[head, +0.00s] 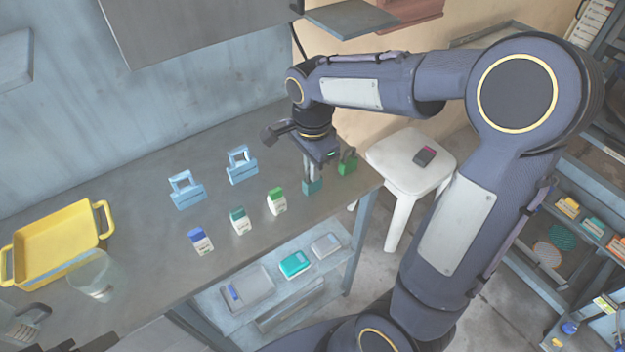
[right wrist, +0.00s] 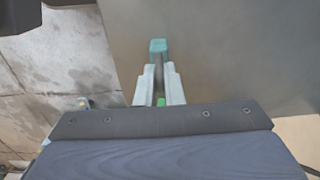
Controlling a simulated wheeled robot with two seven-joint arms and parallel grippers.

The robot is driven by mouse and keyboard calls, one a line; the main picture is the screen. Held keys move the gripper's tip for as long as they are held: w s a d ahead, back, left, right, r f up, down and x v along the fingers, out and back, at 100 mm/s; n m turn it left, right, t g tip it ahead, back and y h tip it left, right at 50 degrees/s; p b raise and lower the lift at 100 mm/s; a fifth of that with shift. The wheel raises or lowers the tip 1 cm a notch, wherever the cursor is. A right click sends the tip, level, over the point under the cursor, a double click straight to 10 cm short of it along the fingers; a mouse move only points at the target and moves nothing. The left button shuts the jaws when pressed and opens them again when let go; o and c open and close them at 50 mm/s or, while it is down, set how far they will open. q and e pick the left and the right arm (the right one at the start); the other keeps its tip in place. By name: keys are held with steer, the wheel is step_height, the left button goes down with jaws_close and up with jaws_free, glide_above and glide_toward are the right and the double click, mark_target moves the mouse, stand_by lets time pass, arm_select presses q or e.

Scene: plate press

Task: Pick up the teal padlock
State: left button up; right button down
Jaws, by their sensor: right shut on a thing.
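The teal padlock (head: 312,187) is at the right part of the grey table, at the tips of my right gripper (head: 311,176). The right gripper points down and is shut on it. In the right wrist view the teal padlock (right wrist: 158,46) shows as a small block at the ends of the two fingers (right wrist: 158,80). The fingers hide its shackle. I cannot tell whether it touches the table. My left gripper is not clearly in view.
A green padlock (head: 347,163) stands close right of the gripper. Small blue, teal and green labelled boxes (head: 240,222) stand in front. A yellow tray (head: 57,247) and clear cup (head: 92,277) are at left.

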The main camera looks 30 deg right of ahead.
stand_by(0.3)
steer(key=shift+r, duration=0.55)
step_height(320, 180, up, 2)
steer(key=shift+r+p, duration=0.25)
steer(key=shift+p, duration=0.05)
steer(key=s+d+r, duration=0.2)
steer(key=s+r, duration=0.7)
steer(key=s, duration=0.5)
steer(key=shift+d+r, duration=0.2)
